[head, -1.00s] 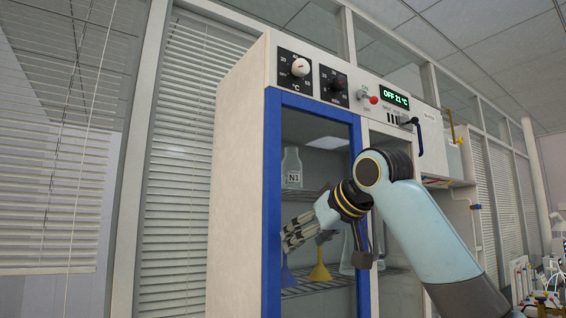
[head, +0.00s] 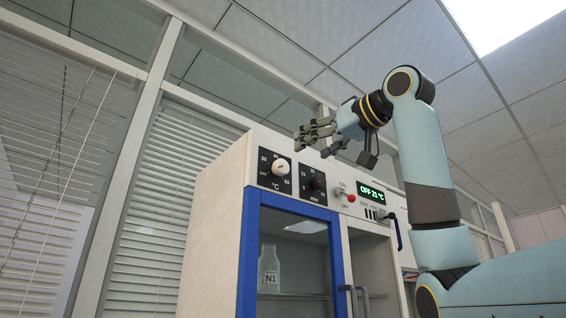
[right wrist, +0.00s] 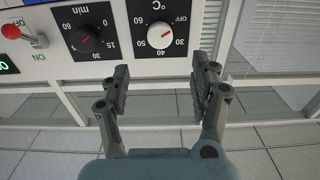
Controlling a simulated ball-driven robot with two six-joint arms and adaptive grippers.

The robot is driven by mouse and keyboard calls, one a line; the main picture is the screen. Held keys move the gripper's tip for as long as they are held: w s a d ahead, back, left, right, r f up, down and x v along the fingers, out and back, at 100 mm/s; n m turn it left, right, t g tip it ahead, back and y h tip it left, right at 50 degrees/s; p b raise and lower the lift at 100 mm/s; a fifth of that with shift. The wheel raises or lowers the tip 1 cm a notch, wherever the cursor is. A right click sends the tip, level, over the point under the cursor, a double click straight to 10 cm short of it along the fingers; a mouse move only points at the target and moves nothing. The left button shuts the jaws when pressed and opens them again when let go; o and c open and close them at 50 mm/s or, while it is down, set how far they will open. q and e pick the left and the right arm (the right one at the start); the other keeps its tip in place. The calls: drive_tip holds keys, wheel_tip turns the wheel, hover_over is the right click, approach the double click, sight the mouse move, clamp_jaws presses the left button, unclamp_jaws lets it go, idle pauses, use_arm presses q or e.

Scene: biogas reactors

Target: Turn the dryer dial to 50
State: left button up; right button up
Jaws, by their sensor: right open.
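The dryer (head: 212,235) is a white cabinet with a control panel along its top. Its temperature dial (head: 281,168) is a white knob on a black plate marked OFF, 30, 40, 50 and 60 °C. In the right wrist view, the dial (right wrist: 160,36) has a red pointer that appears to lie between OFF and 30. My right gripper (head: 312,142) is open and empty, raised near the panel's top edge and apart from the dial. In the right wrist view its two fingers (right wrist: 162,65) are spread below the dial plate. My left gripper is out of view.
A black minute dial (head: 313,182) sits beside the temperature dial. A switch with a red tip (head: 350,198) and a green display (head: 371,192) reading OFF 21 °C are further right. A blue-framed glass door (head: 250,255) is below, with a bottle labelled N1 (head: 269,270) inside.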

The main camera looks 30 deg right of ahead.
sight(284, 166)
drive_tip(key=w+p, duration=0.1)
drive_tip(key=w, duration=0.2)
drive_tip(key=w+p, duration=0.1)
drive_tip(key=w, duration=0.2)
drive_tip(key=w+p, duration=0.2)
drive_tip(key=w, duration=0.1)
drive_tip(key=shift+w+a, duration=0.2)
drive_tip(key=shift+a, duration=0.2)
drive_tip(key=shift+w+f, duration=0.1)
drive_tip(key=shift+w, duration=0.55)
drive_tip(key=shift+s, duration=0.1)
drive_tip(key=c, duration=1.2)
